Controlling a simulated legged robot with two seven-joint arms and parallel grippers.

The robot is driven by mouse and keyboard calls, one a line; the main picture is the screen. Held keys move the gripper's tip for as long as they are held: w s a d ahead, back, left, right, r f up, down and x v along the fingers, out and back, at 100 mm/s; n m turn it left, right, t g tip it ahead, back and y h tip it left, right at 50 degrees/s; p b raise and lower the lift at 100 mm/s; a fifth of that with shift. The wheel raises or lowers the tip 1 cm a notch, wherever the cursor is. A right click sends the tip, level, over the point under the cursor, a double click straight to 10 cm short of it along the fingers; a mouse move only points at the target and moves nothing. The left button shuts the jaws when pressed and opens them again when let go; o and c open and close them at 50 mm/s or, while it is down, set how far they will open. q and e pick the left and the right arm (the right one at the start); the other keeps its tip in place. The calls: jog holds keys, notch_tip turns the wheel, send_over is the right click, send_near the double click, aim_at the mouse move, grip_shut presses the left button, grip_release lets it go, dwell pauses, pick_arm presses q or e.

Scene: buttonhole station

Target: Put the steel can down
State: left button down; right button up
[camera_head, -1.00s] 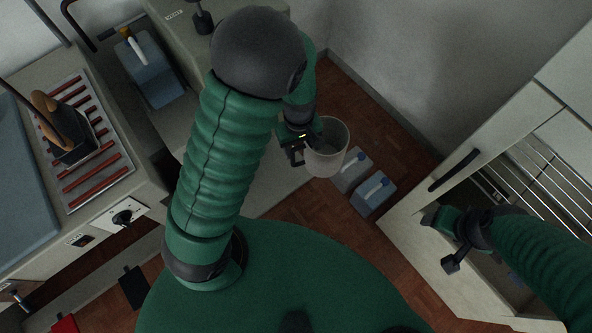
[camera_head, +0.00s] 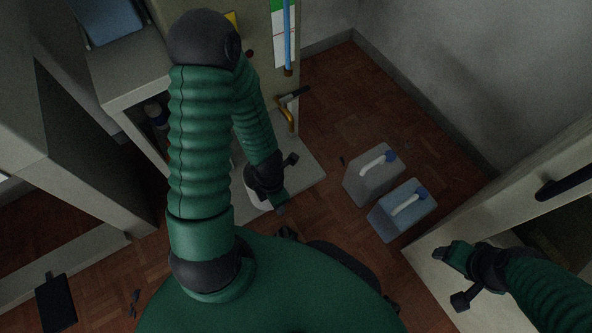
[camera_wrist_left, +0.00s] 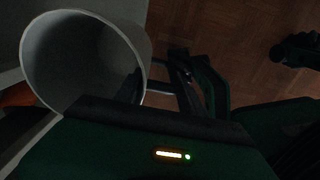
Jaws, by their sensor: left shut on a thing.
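The steel can (camera_head: 254,190) is a pale grey, open-topped cylinder, mostly hidden behind my left gripper (camera_head: 276,190) in the head view. In the left wrist view the can (camera_wrist_left: 80,60) fills the upper left, its mouth facing the camera, and it looks empty. My left gripper (camera_wrist_left: 158,85) is shut on the can's wall near the rim. The can is low, over or at a pale slab (camera_head: 302,177) by the cabinet; I cannot tell whether it touches. My right gripper (camera_head: 456,277) is open and empty by the pale cabinet at right.
Two jugs with blue caps, a grey one (camera_head: 374,176) and a bluish one (camera_head: 402,212), stand on the brown floor right of the slab. A brass tap (camera_head: 288,118) juts from the cabinet just beyond my left gripper. Floor (camera_head: 335,110) behind the jugs is clear.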

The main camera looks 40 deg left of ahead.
pick_arm(q)
jog(key=w+f, duration=0.2)
jog(key=w, duration=0.6)
jog(key=w+a+f, duration=0.1)
jog(key=w+f, duration=0.2)
jog(key=w, duration=0.4)
jog(key=shift+w, duration=0.4)
jog(key=c, duration=0.7)
grip_release()
